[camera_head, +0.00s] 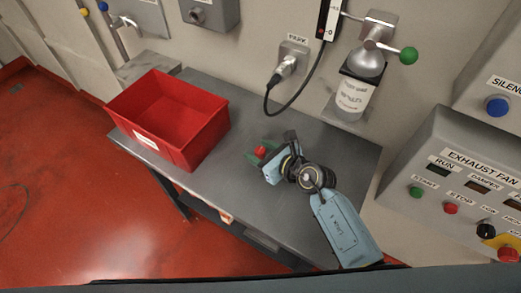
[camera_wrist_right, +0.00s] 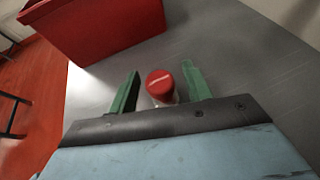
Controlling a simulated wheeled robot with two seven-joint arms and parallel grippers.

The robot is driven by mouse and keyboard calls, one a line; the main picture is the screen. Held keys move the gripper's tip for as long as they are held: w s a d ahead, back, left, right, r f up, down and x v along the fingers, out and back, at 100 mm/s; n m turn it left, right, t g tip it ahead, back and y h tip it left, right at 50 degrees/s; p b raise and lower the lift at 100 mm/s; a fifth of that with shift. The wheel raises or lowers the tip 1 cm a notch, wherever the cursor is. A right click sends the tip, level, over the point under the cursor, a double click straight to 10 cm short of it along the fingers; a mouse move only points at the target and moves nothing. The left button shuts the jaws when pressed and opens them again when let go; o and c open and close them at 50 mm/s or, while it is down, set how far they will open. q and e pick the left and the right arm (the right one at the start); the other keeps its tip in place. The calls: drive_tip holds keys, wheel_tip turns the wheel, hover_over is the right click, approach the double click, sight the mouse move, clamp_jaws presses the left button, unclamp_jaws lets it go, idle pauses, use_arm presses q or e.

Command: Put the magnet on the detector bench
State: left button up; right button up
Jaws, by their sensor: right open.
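A small red-topped cylinder (camera_wrist_right: 160,84) with a pale lower part stands on the grey bench (camera_wrist_right: 220,42); it may be the magnet, but no label confirms this. It also shows as a red spot in the head view (camera_head: 261,151). My right gripper (camera_wrist_right: 160,70) is open, its two green fingers on either side of the cylinder with gaps visible. In the head view my right gripper (camera_head: 257,156) is low over the middle of the bench (camera_head: 235,108) and partly hides the cylinder. My left gripper is out of view.
An empty-looking red bin (camera_head: 180,147) stands on the bench's left part. A labelled bottle (camera_head: 354,93) under a wall fixture and a black cable (camera_head: 293,106) from a wall socket are behind the gripper. An exhaust fan panel (camera_head: 450,180) is at right. Bare bench lies between bin and gripper.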

drive_tip(key=shift+r, duration=0.25)
drive_tip(key=p+v, duration=0.1)
drive_tip(key=v, duration=1.1)
drive_tip(key=shift+f+p, duration=0.1)
drive_tip(key=shift+p, duration=0.2)
